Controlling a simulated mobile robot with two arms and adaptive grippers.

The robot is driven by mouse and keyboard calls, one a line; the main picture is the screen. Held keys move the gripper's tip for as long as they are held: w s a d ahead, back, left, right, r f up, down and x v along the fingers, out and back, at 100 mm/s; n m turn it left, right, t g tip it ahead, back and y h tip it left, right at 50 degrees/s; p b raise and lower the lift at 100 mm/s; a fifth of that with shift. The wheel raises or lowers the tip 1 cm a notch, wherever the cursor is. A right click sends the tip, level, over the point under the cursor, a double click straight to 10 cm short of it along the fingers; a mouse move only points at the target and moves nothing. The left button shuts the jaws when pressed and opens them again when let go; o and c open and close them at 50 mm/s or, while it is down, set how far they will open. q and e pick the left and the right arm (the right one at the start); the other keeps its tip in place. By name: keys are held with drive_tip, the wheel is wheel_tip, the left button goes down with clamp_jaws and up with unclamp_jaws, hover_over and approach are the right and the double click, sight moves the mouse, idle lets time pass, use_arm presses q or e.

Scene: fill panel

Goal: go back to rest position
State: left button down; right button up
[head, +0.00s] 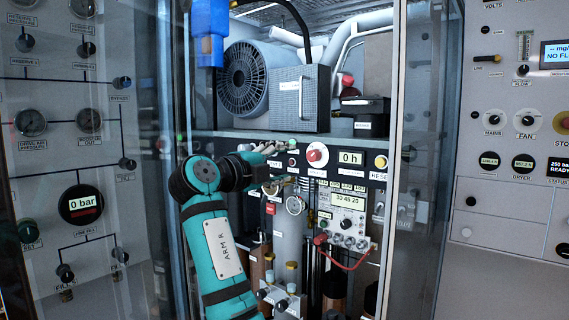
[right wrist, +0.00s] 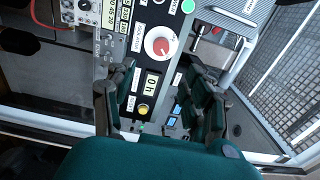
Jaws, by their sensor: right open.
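My right arm, teal and marked "ARM R", reaches up from the bottom of the head view into the open cabinet. My right gripper (head: 288,165) is open in front of the control strip (head: 335,164), near its left end. In the right wrist view my gripper's dark fingers (right wrist: 160,82) stand apart with nothing visible between them. The red round knob (right wrist: 160,46) and the "0 h" display (right wrist: 150,88) show beyond them. I cannot tell whether a finger touches the panel. My left gripper is not in view.
A grey box (head: 300,98) and a fan (head: 244,78) stand on the shelf above. A blue fixture (head: 209,32) hangs at the upper left. Below are a meter unit (head: 344,215) with a red cable (head: 350,264) and a grey cylinder (head: 289,235). Gauge panels flank the cabinet.

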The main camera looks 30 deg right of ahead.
idle(0.3)
